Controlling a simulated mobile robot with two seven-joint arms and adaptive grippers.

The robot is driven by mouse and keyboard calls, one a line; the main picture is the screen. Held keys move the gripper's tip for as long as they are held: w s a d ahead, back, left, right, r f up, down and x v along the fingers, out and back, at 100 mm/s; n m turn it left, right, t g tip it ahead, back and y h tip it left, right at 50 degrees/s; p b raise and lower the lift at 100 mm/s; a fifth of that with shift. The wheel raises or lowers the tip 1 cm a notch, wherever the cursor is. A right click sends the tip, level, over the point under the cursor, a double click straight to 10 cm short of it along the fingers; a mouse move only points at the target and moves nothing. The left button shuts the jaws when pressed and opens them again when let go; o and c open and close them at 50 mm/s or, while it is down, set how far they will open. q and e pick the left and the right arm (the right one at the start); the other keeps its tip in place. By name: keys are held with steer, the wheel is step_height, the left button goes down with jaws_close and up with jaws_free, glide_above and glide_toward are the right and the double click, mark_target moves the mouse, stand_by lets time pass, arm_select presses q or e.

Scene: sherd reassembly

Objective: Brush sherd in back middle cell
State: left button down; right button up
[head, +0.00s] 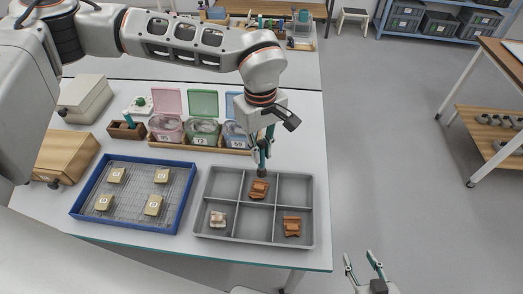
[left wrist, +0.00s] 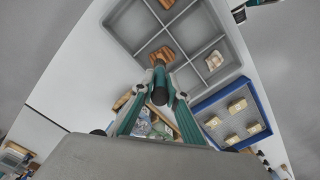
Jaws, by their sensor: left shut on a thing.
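The grey six-cell tray (head: 227,184) lies on the table. A reddish-brown sherd (head: 259,189) sits in its back middle cell. It also shows in the left wrist view (left wrist: 163,54). My left gripper (head: 264,148) is above that cell, shut on an upright brush with a dark tip (head: 262,172). The brush (left wrist: 160,88) is between the fingers in the left wrist view. Its tip is at or just above the sherd; I cannot tell if they touch. My right gripper (head: 363,268) is open and empty, off the table's front right.
A pale sherd (head: 217,219) is in the front left cell, another brown sherd (head: 292,226) in the front right. A blue-rimmed mesh tray (head: 77,207) with several tan pieces lies left. Lidded containers (head: 203,130) stand behind. A wooden box (head: 66,156) is far left.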

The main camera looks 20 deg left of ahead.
mark_target(261, 142)
arm_select(q)
steer(key=shift+r, duration=0.15)
steer(key=shift+r+p, duration=0.8)
steer(key=shift+r, duration=0.6)
